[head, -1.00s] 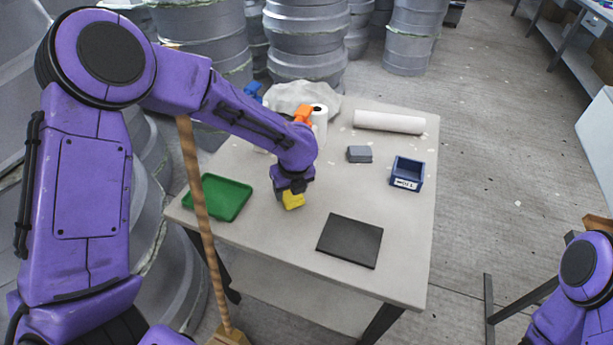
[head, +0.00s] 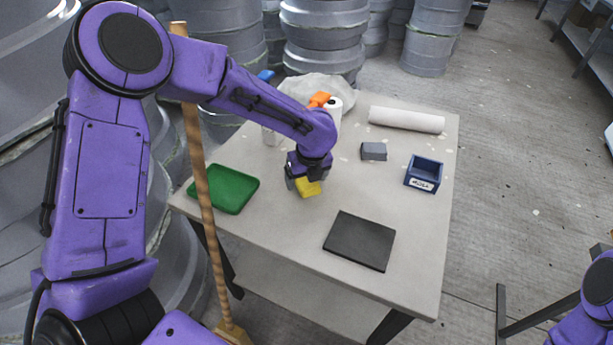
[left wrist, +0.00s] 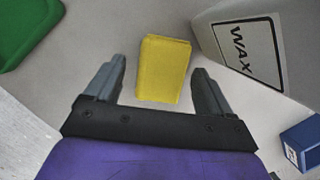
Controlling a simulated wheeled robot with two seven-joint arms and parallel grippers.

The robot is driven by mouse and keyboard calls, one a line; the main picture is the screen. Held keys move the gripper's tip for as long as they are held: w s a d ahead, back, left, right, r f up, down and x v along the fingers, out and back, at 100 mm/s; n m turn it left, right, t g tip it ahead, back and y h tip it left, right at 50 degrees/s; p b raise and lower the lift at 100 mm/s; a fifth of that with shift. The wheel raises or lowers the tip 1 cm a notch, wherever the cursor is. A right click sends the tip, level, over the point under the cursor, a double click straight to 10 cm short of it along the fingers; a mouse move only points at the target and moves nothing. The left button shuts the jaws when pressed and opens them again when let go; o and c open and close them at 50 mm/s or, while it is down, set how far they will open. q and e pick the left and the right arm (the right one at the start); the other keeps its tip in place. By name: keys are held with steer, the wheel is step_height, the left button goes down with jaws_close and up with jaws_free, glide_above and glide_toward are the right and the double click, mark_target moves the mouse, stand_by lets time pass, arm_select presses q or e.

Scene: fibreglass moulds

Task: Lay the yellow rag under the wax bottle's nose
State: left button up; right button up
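The yellow rag (head: 308,188) is a small folded block on the table, just under my left gripper (head: 305,178). In the left wrist view the rag (left wrist: 163,70) shows between the spread fingers of my left gripper (left wrist: 158,82), with a gap on each side. The wax bottle (left wrist: 245,45) is pale grey with a black-framed WAX label, close right of the rag in that view. In the head view its orange top (head: 319,99) shows behind my left forearm, which hides most of its body. My right gripper is out of view; only part of that arm shows.
A green tray (head: 226,190) lies left of the rag, a dark mat (head: 360,241) in front to the right. A grey block (head: 373,151), a blue bin (head: 424,173) and a long white roll (head: 406,120) are further right. A wooden pole (head: 203,190) stands before the table's left side.

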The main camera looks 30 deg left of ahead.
arm_select(q)
steer(key=shift+r, duration=0.15)
steer(key=shift+d+r, duration=0.1)
steer(key=shift+r, duration=0.45)
steer(key=s+d, duration=0.4)
steer(key=s+d+b, duration=0.1)
steer(key=s+d, duration=0.3)
steer(key=d, duration=0.1)
steer(key=shift+s, duration=0.1)
